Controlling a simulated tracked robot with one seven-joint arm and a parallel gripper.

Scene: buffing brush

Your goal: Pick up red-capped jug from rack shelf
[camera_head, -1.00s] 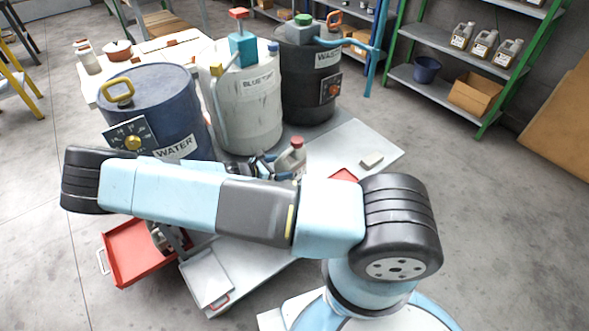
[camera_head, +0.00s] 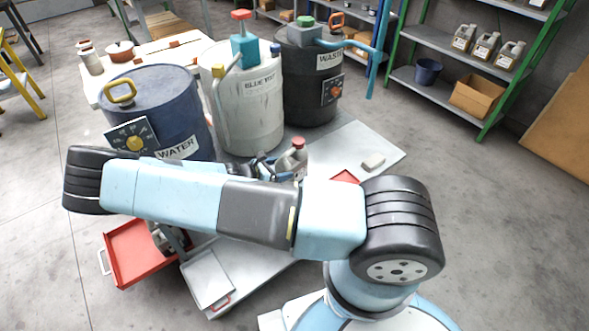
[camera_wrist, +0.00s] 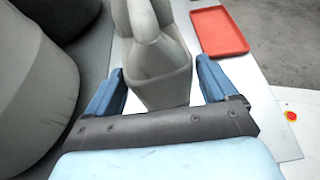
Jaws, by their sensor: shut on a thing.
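The grey jug with the red cap (camera_head: 293,161) is at the grey workbench in front of the white drum in the head view, partly hidden behind my arm. In the wrist view the jug body (camera_wrist: 160,72) stands between the two blue fingers, its handle toward the top edge and its cap out of frame. My gripper (camera_wrist: 160,88) is shut on the jug. In the head view only parts of the fingers show, just left of the jug. I cannot tell whether the jug's base touches the bench.
A blue WATER drum (camera_head: 152,100), a white drum (camera_head: 250,110) and a black WASTE drum (camera_head: 308,85) stand close behind. A red tray (camera_wrist: 219,31) and a pale block (camera_head: 373,162) lie to the right. A green-framed rack (camera_head: 440,87) at back right holds several jugs.

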